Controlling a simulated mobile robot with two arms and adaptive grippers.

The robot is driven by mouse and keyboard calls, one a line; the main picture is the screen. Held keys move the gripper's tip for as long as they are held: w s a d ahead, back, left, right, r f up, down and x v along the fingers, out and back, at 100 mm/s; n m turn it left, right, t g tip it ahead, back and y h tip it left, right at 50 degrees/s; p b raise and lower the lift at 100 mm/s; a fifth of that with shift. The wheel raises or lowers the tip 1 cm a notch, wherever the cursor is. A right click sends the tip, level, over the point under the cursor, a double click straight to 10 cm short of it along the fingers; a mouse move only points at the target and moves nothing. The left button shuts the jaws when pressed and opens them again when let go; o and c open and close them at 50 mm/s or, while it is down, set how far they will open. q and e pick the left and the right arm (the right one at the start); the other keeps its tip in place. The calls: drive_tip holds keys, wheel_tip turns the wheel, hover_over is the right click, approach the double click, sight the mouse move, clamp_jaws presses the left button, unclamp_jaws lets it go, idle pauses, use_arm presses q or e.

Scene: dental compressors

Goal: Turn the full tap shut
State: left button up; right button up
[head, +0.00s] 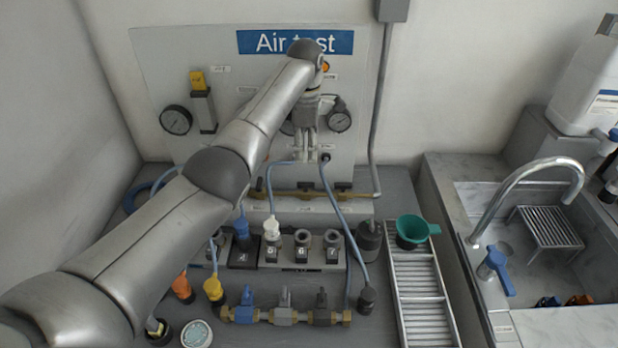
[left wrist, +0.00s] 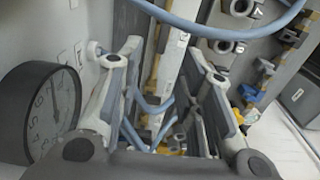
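No label reading "full" can be made out, so I cannot tell which tap is the full one. My left gripper (head: 306,145) points down in front of the air test panel (head: 240,150), above the brass pipe (head: 290,194). In the left wrist view my left gripper (left wrist: 165,55) has its fingers wide apart with nothing between them. The arm hides the panel's middle. My right gripper is out of view.
Gauges (head: 175,120) flank the arm; one looms close at left in the wrist view (left wrist: 45,110). Blue hoses (head: 345,215) hang below the gripper to numbered sockets (head: 303,245). A green cup (head: 411,231) stands on a rack. A sink with a blue-handled tap (head: 495,264) is right.

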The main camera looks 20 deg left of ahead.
use_arm(q)
hover_over(306, 183)
drive_tip(key=f, duration=0.2)
drive_tip(key=f+p, duration=0.1)
drive_tip(key=f, duration=0.1)
drive_tip(key=shift+s+a, duration=0.1)
drive_tip(key=shift+s, duration=0.1)
drive_tip(key=f, duration=0.3)
drive_tip(key=shift+w+f, duration=0.2)
drive_tip(key=shift+w, duration=0.05)
wheel_tip(306, 183, down, 3)
drive_tip(key=shift+r, duration=0.2)
drive_tip(key=shift+c, duration=0.4)
drive_tip(key=c, duration=0.5)
clamp_jaws()
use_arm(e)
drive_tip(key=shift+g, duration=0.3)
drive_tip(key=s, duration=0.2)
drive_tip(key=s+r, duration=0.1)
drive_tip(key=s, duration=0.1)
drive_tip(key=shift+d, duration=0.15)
